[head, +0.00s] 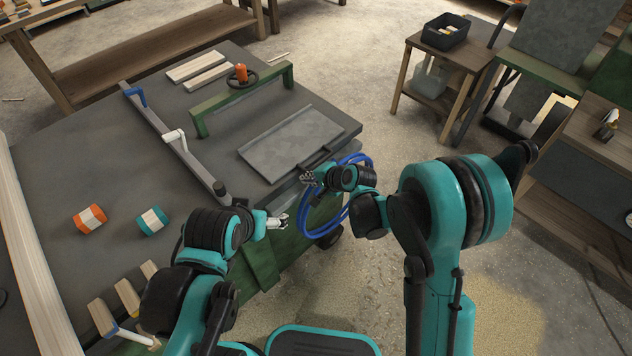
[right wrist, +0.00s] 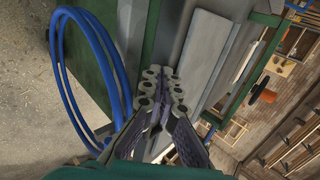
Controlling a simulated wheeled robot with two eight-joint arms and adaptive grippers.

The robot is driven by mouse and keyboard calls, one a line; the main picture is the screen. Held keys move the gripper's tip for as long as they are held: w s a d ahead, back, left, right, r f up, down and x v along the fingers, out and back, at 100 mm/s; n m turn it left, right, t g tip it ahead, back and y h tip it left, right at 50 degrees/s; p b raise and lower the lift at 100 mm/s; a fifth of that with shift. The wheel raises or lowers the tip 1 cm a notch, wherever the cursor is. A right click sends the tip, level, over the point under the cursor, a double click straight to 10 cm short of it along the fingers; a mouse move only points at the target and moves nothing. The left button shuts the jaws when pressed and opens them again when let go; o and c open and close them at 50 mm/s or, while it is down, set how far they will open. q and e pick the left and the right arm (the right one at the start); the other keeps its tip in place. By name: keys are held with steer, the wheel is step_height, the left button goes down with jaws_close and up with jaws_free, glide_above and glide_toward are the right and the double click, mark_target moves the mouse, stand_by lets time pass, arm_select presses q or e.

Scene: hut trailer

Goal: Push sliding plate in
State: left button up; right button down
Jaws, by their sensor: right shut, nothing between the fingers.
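The sliding plate (head: 291,142) is a flat grey rectangle on the dark workbench top, near its right corner. A dark handle bar (head: 316,159) runs by its front edge. The plate also shows as a grey slab in the right wrist view (right wrist: 203,55). My right gripper (head: 306,178) is shut and empty, just in front of the plate's near edge; its fingers (right wrist: 163,88) lie together beside the slab. I cannot tell whether they touch it. My left gripper (head: 284,221) is beside the bench's front edge, left of the right gripper; its fingers are too small to judge.
A blue hose coil (head: 349,205) hangs at the bench side near my right gripper.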

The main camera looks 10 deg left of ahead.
steer(key=w+a, duration=0.2)
steer(key=w+a+b, duration=0.1)
steer(key=shift+a+f, duration=0.35)
steer(key=shift+a, duration=0.1)
steer(key=w+a, duration=0.4)
steer(key=a, duration=0.1)
steer(key=w+a, duration=0.5)
steer(key=a, duration=0.1)
steer(key=w+a, duration=0.4)
steer(key=a, duration=0.2)
steer(key=shift+w+a, duration=0.25)
steer(key=shift+w, duration=0.05)
